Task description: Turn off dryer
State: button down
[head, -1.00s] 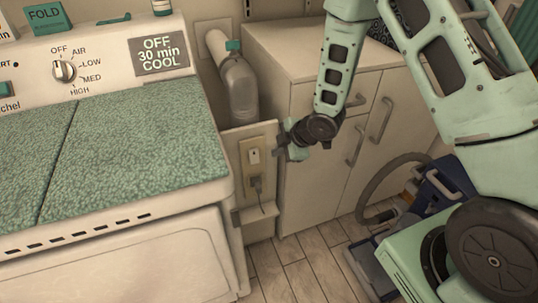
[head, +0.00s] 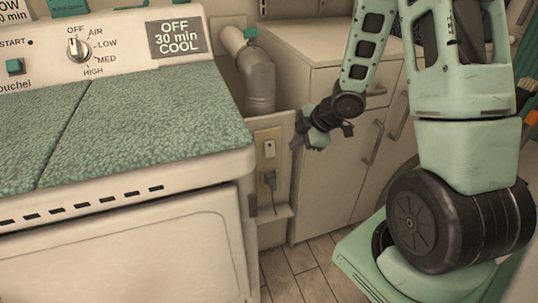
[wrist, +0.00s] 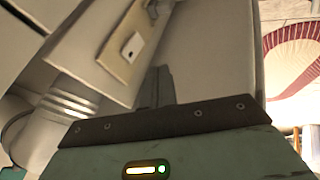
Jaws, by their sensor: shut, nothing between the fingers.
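The dryer (head: 120,215) stands at the left in the head view, with a green speckled mat on its top. Its control panel has a round knob (head: 79,49) with its pointer up toward OFF, and a sign (head: 175,37) reading OFF 30 min COOL. My gripper (head: 297,145) is shut and empty, to the right of the dryer, in front of the cabinet and close to a wall plate (head: 269,150). The plate has a light switch above an outlet with a plug and cord. The plate also shows in the wrist view (wrist: 128,48). I cannot tell whether the gripper touches anything.
A grey vent pipe (head: 257,80) rises behind the plate, between dryer and cabinet. The beige cabinet (head: 310,70) with handles stands behind my arm.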

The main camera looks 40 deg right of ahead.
jog(key=b, duration=0.3)
send_near(268, 156)
notch_tip(268, 156, down, 4)
jog(key=s+a, duration=0.1)
jog(key=a, duration=0.1)
jog(key=w, duration=0.2)
jog(key=w+f, duration=0.1)
jog(key=shift+w+d+f, duration=0.1)
jog(key=shift+w+d, duration=0.2)
jog(key=shift+f, duration=0.1)
jog(key=shift+w+t+b, duration=0.25)
jog(key=shift+t+b, duration=0.15)
jog(key=shift+b, duration=0.8)
